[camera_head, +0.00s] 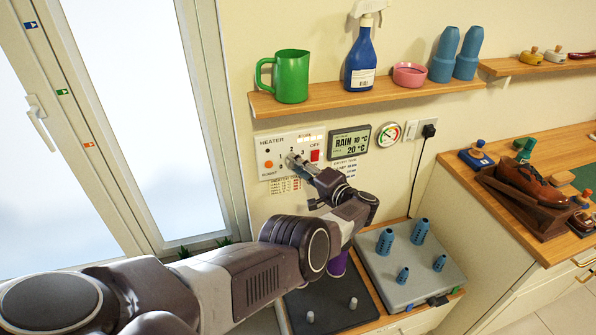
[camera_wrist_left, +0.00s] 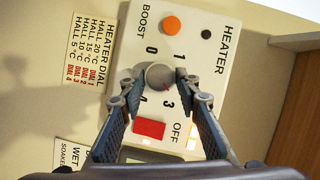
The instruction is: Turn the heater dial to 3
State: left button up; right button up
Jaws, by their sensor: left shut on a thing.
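The heater panel (camera_head: 291,153) is a white plate on the wall with an orange boost button, a red OFF switch and numbers around its dial. The grey round dial (camera_wrist_left: 159,76) is in the middle of the panel in the left wrist view. My left gripper (camera_head: 296,161) is at the panel, its fingers shut on the dial from two sides. In the left wrist view a small reddish mark on the dial's edge faces toward the 3. One finger hides part of the number ring. My right gripper is in neither view.
A heater dial card (camera_wrist_left: 92,50) is beside the panel. A wooden shelf (camera_head: 330,96) with a green mug (camera_head: 291,77) and blue spray bottle (camera_head: 361,58) runs above. A grey tray (camera_head: 412,268) with blue pegs is below.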

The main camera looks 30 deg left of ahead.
pick_arm(q)
jog(key=shift+f+m+b, duration=0.1)
jog(key=shift+m+b, duration=0.2)
jog(key=shift+b, duration=0.05)
jog(key=shift+a+y, duration=0.1)
jog(key=shift+y, duration=0.2)
jog(key=shift+m+y+b, duration=0.3)
jog(key=shift+m+b, duration=0.3)
jog(key=shift+b, duration=0.3)
jog(key=shift+m+b, duration=0.35)
jog(key=shift+m, duration=0.05)
jog(key=o, duration=1.2)
jog(key=shift+c, duration=0.2)
